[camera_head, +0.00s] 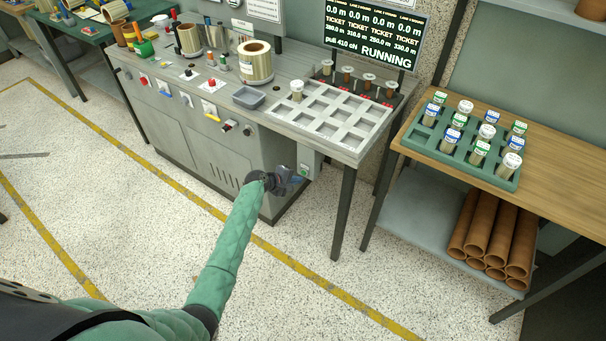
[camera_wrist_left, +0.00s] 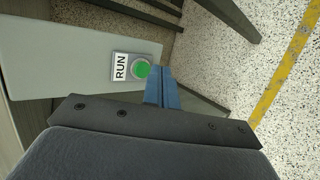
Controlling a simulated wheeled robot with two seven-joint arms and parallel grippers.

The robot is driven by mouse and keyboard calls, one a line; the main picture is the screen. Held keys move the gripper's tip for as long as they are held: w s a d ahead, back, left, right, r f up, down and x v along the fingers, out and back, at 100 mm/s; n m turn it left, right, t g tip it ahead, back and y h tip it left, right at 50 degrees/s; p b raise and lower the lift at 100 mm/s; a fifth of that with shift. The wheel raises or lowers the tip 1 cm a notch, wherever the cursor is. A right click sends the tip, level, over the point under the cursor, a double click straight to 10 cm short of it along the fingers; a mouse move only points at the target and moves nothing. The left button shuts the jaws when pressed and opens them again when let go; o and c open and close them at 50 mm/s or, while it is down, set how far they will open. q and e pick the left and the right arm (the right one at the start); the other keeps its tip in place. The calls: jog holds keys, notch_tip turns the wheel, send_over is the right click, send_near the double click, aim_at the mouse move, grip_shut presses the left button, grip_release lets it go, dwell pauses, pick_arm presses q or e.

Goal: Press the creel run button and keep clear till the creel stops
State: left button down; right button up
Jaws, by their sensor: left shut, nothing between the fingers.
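My left gripper (camera_head: 296,178) is shut and empty, in front of this panel. In the left wrist view its blue fingers (camera_wrist_left: 160,84) are right beside the button; I cannot tell whether they touch it. The dark display (camera_head: 374,35) above the bench reads RUNNING, with 0.0 m in each lane. My right gripper is out of view.
A pale compartment tray (camera_head: 334,127) on the bench holds one spool (camera_head: 297,91). On the wooden table at right, a green rack (camera_head: 462,158) holds several labelled spools. Brown tubes (camera_head: 492,235) lie on its lower shelf. The speckled floor in front is clear.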

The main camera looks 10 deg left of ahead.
pick_arm(q)
jog(key=s, duration=0.1)
jog(key=s+a+p, duration=0.1)
jog(key=s, duration=0.2)
jog(key=shift+s+a+p, duration=0.1)
jog(key=shift+a+p, duration=0.15)
jog(key=shift+p, duration=0.1)
dwell(0.7)
